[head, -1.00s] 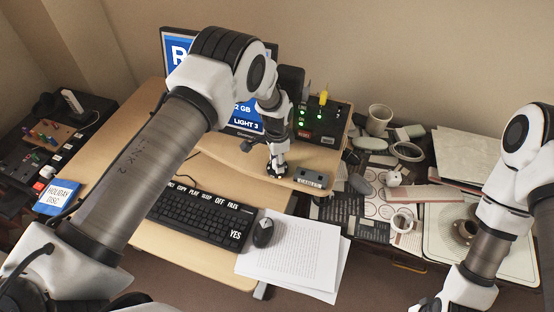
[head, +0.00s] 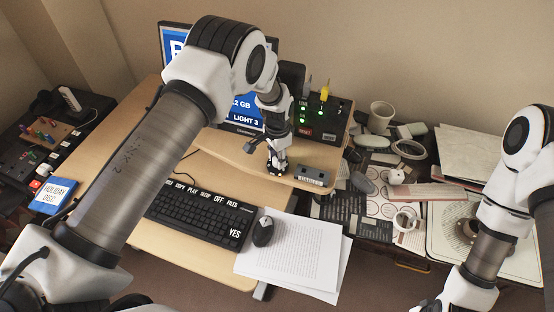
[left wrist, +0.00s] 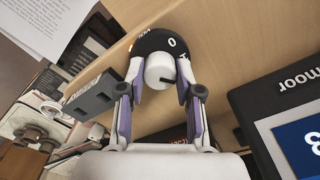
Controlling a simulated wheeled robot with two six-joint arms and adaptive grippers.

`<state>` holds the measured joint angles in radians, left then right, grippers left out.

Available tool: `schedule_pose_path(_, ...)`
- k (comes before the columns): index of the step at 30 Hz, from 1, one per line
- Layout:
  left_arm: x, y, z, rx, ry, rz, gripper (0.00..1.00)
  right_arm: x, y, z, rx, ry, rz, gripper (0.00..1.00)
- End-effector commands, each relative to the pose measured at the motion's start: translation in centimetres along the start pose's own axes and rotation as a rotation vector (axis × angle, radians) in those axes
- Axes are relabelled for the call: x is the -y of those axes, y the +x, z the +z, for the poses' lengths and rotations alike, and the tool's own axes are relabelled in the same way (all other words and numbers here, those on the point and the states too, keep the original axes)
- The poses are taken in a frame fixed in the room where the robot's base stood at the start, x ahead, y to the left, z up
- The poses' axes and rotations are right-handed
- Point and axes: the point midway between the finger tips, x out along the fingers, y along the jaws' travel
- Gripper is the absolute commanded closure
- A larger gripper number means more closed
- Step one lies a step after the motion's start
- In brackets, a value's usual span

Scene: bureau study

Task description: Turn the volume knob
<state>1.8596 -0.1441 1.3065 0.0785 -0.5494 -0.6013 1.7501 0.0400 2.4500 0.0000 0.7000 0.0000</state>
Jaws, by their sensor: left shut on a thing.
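The volume knob (left wrist: 159,74) is a white round cap on a black dial plate (left wrist: 160,42) with a white "0" and other lettering, in the left wrist view. A dark pointer line shows on its cap. My left gripper (left wrist: 160,80) is shut on it, with one finger on each side. In the head view my left gripper (head: 277,167) points down at the wooden shelf of the desk, and the knob is hidden under it. My right arm (head: 484,255) is at the lower right, and its gripper is out of view.
A grey box with small switches (head: 312,175) stands close beside my left gripper. A black panel with green lights (head: 322,118) and a monitor (head: 245,105) stand behind it. The keyboard (head: 200,213), mouse (head: 263,231) and papers (head: 292,252) lie in front. Clutter covers the right table.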

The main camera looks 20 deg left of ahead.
Motion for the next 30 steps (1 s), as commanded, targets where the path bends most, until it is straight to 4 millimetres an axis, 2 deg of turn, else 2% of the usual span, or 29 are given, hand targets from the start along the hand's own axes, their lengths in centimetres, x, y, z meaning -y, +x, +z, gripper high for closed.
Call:
schedule_pose_path(1, -0.2, 0.8, 0.2, 0.006, -0.036, 0.004, 1.00, 0.0, 0.8, 0.0, 0.000, 0.000, 0.000, 0.17)
schedule_pose_path(15, -0.2, 0.6, 0.2, 0.008, -0.424, 0.003, 1.00, 0.0, 3.4, 0.0, 0.000, 0.000, 0.000, 0.17)
schedule_pose_path(22, -0.2, 0.5, 0.2, 0.009, -0.537, 0.003, 1.00, 0.0, 4.0, 0.0, 0.000, 0.000, 0.000, 0.17)
schedule_pose_path(30, -0.2, 0.4, 0.2, 0.009, -0.585, 0.003, 1.00, 0.0, 4.1, 0.0, 0.000, 0.000, 0.000, 0.17)
